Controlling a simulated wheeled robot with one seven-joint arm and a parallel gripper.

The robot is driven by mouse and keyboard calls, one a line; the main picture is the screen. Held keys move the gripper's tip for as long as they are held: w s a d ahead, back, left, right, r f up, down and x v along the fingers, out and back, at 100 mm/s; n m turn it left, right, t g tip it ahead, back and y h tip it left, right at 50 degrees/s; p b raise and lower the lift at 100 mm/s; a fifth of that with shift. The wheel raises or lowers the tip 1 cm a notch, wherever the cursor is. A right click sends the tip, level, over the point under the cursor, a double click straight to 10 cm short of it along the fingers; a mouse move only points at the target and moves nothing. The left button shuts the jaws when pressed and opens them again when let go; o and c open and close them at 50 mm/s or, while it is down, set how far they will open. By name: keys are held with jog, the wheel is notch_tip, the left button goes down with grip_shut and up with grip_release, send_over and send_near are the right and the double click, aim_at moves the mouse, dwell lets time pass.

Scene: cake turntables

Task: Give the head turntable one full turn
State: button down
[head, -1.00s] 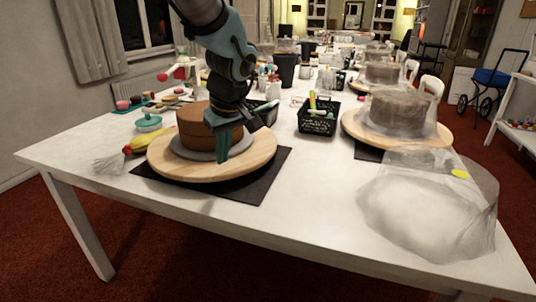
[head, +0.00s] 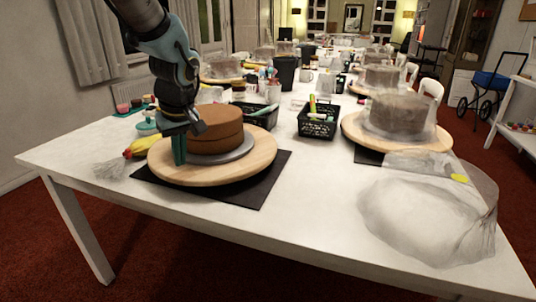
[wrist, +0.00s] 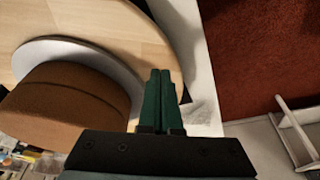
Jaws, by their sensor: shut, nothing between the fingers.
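The head turntable is the nearest one, a round wooden board (head: 240,168) on a black mat (head: 268,186) at the table's near left. A grey disc (head: 237,153) and a bare brown two-layer cake (head: 222,130) sit on it, off centre toward the back right. My gripper (head: 179,162) points down at the left of the cake, its green fingers pressed together with nothing between them. The fingertips are over or on the board's left part; contact is unclear. In the wrist view, the shut fingers (wrist: 160,75) lie over the board (wrist: 120,25), beside the cake (wrist: 62,108).
A yellow-and-red item (head: 138,148) and a clear crumpled bag (head: 110,166) lie close left of the board. Black baskets (head: 317,124) stand behind. A second wooden turntable (head: 352,128) bears a wrapped cake (head: 397,114). A large plastic bag (head: 425,215) covers the near right.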

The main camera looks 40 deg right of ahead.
aim_at(233, 171)
jog(key=shift+f, duration=0.1)
jog(key=shift+f+b, duration=1.05)
jog(key=shift+f, duration=0.25)
jog(key=shift+s+d, duration=2.2)
jog(key=shift+d, duration=0.15)
jog(key=shift+s+d+p, duration=0.1)
jog(key=shift+s+d, duration=0.3)
jog(key=shift+d, duration=0.6)
jog(key=shift+s+d+p, duration=0.1)
jog(key=shift+s+d, duration=0.35)
jog(key=shift+d, duration=0.5)
jog(key=shift+s+d+p, duration=0.1)
jog(key=shift+s+d, duration=0.3)
jog(key=shift+d, duration=0.6)
